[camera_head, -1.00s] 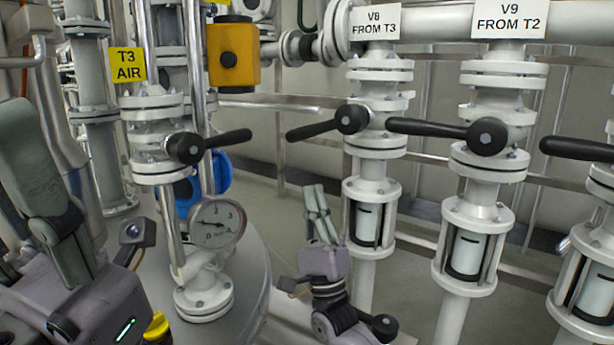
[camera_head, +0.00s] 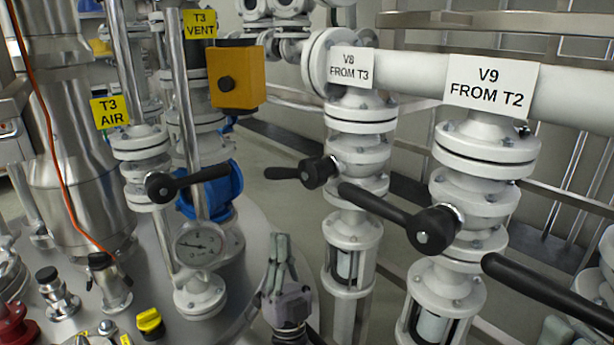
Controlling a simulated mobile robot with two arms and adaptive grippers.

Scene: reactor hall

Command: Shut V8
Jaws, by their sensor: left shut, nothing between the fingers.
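The V8 label (camera_head: 351,68) is on the white pipework right of centre. Below it, V8's black lever (camera_head: 290,173) points left from its hub, roughly level and crosswise to its upright pipe. Nothing touches the lever. My left gripper (camera_head: 278,246) is low in the middle, below the lever, fingers pointing up; it is shut and empty. A grey-green piece (camera_head: 562,335) cut off at the bottom right may be part of my right gripper; its jaws cannot be made out.
V9's lever (camera_head: 385,208) reaches left close to V8's pipe. Another black lever (camera_head: 545,288) lies at the lower right. The T3 AIR lever (camera_head: 188,183), a gauge (camera_head: 198,244) and a yellow box (camera_head: 236,77) stand left. Floor shows between the gauge and V8.

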